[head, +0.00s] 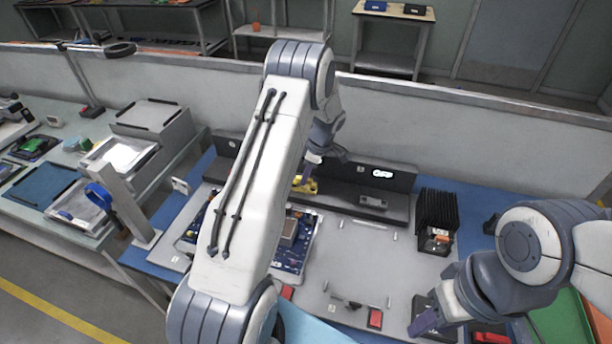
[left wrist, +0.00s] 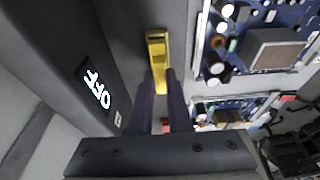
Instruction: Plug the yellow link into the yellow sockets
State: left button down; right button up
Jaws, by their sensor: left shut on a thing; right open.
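The yellow link (head: 305,186) is near the foot of the black unit with a lit OFF display, partly hidden by my left arm in the head view. In the left wrist view the yellow link (left wrist: 157,48) stretches away from the fingertips over a dark grey surface. My left gripper (left wrist: 160,75) is shut on its near end. I cannot tell whether the link touches the surface. The circuit board (head: 293,243) is partly behind my left arm; more of it shows in the left wrist view (left wrist: 270,20). No yellow sockets can be made out. My right gripper (head: 428,326) is open at the lower right.
The black OFF unit (head: 400,178) runs along the back of the blue table, close beside my left gripper. A black finned block (head: 437,212) stands at its right end. The grey plate (head: 350,255) has small pins and largely bare room. A green bin (head: 562,325) is at right.

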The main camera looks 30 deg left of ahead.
pick_arm(q)
jog(key=shift+f+b, duration=0.4)
dwell(0.5)
jog(key=c, duration=0.8)
grip_release()
jog(key=shift+o, duration=0.4)
jog(key=o, duration=0.6)
jog(key=shift+r+p, duration=1.7)
jog(key=shift+r, duration=1.85)
